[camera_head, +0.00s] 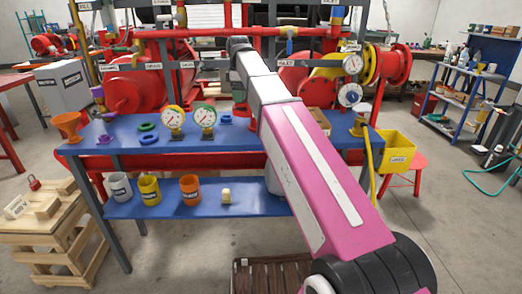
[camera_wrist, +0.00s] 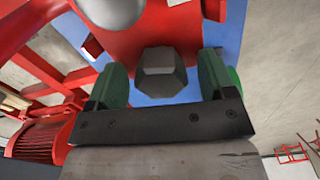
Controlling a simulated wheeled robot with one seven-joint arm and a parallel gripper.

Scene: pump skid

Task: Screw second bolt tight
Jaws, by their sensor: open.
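In the wrist view, a grey hexagonal bolt head (camera_wrist: 160,84) sits in the middle, in front of a red part (camera_wrist: 160,32). My gripper (camera_wrist: 161,75) has a green finger on each side of the bolt head. The fingers are open, with a visible gap on both sides, and do not touch it. I cannot tell how deep the fingers reach around the head. The bolt's shank and thread are hidden.
A blue bench (camera_head: 100,137) with two gauges (camera_head: 188,119) stands before the skid. Its lower shelf (camera_head: 250,205) holds labelled cups. A yellow bin (camera_head: 397,155) is at right, a wooden crate table (camera_head: 45,225) at left.

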